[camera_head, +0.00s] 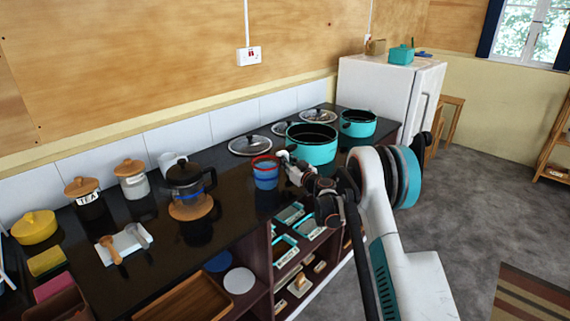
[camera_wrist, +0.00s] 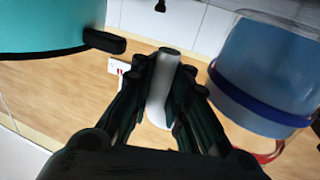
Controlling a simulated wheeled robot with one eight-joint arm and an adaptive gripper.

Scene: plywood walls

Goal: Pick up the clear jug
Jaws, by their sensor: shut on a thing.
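The clear jug (camera_head: 265,174) is a see-through bluish vessel with a red rim, upright near the counter's front edge, left of the teal pots. Whether its base touches the counter is unclear. In the wrist view it fills the right side, with a dark blue band (camera_wrist: 262,105), and appears upside down. My gripper (camera_head: 284,158) is at the jug's right side. In the wrist view its fingers (camera_wrist: 165,75) are closed around a pale upright bar, which looks like the jug's handle. Where the bar joins the jug is hidden.
A large teal pot (camera_head: 312,150) stands close behind my gripper, with a smaller teal pot (camera_head: 358,124) beyond. Glass lids (camera_head: 250,146) lie along the wall. A dark coffee pot (camera_head: 186,183) stands on a wooden board to the left. Open shelves (camera_head: 295,250) are below the counter.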

